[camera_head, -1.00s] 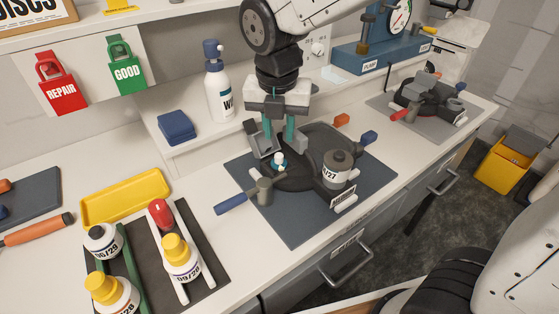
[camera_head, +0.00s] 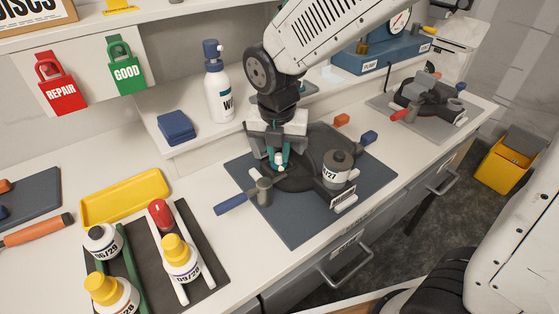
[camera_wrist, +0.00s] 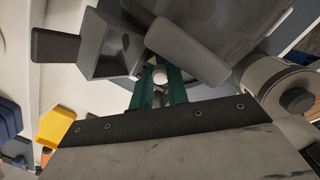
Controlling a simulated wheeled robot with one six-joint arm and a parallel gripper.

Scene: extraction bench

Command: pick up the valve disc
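My gripper (camera_head: 279,164) points down over the dark round fixture in the middle of the bench. Its two teal fingers stand on either side of a small white-topped knob (camera_head: 279,157), which looks like the handle of the valve disc. The knob also shows as a pale round top between the fingers in the wrist view (camera_wrist: 159,75). I cannot tell whether the fingers touch it. The disc's lower part is hidden by the gripper and the fixture.
A yellow tray (camera_head: 126,196) and a rack with several bottles are at left. A white wash bottle (camera_head: 217,98) stands behind.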

